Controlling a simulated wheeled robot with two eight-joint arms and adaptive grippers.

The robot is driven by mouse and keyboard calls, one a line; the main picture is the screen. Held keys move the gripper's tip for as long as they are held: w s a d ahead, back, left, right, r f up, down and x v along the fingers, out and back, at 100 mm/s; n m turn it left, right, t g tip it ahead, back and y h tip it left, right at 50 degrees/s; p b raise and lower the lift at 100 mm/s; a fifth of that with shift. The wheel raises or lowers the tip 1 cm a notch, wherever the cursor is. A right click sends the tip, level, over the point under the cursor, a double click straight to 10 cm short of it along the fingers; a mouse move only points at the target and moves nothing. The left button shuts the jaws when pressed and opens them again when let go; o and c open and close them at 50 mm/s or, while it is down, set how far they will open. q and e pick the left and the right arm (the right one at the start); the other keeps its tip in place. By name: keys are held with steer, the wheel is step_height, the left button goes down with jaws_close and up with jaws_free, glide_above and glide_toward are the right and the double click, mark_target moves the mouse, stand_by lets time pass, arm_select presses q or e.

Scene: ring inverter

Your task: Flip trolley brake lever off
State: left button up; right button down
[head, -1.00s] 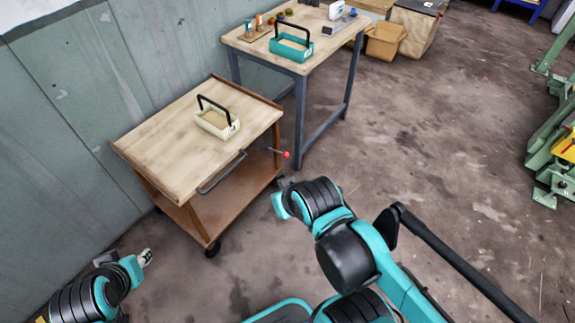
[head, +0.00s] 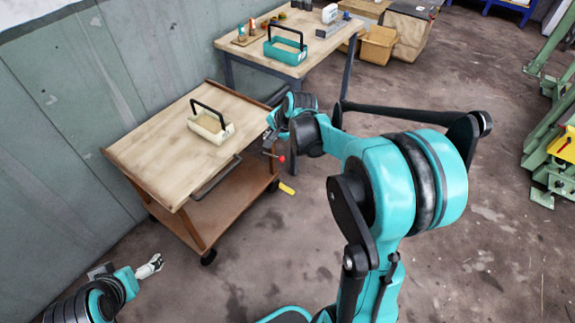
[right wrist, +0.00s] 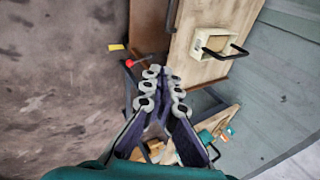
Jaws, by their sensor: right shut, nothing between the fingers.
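The trolley (head: 160,150) has a wooden top and a lower shelf and stands by the wall at left. A short lever with a red knob (head: 281,158) sticks out from its right side; the knob also shows in the right wrist view (right wrist: 128,63). My right gripper (right wrist: 162,82) is shut and empty. In the head view it is beside the lever at the trolley's right edge, partly hidden by its own arm; contact cannot be told. My left gripper (head: 150,266) is low at left, away from the trolley; its finger opening is unclear.
A cream basket (head: 211,128) with a black handle stands on the trolley. A small yellow piece (head: 287,188) shows near the lever, low over the floor. A workbench (head: 318,58) with a teal basket (head: 285,50) is behind.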

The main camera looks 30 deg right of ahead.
steer(key=w+d+f+m, duration=0.3)
steer(key=d+f+m, duration=0.2)
steer(key=f, duration=0.6)
steer(key=w+d+f+m+y+b, duration=0.1)
steer(key=w+d+f+m, duration=0.2)
steer(key=d+f+m, duration=0.2)
steer(key=w+d+f+m+t+b, duration=0.1)
steer(key=w+d+f+m, duration=0.2)
steer(key=d+f, duration=0.6)
step_height(320, 180, down, 10)
steer(key=shift+d+f+m+y, duration=0.1)
steer(key=shift+d+m+y, duration=0.15)
steer(key=shift+m, duration=0.65)
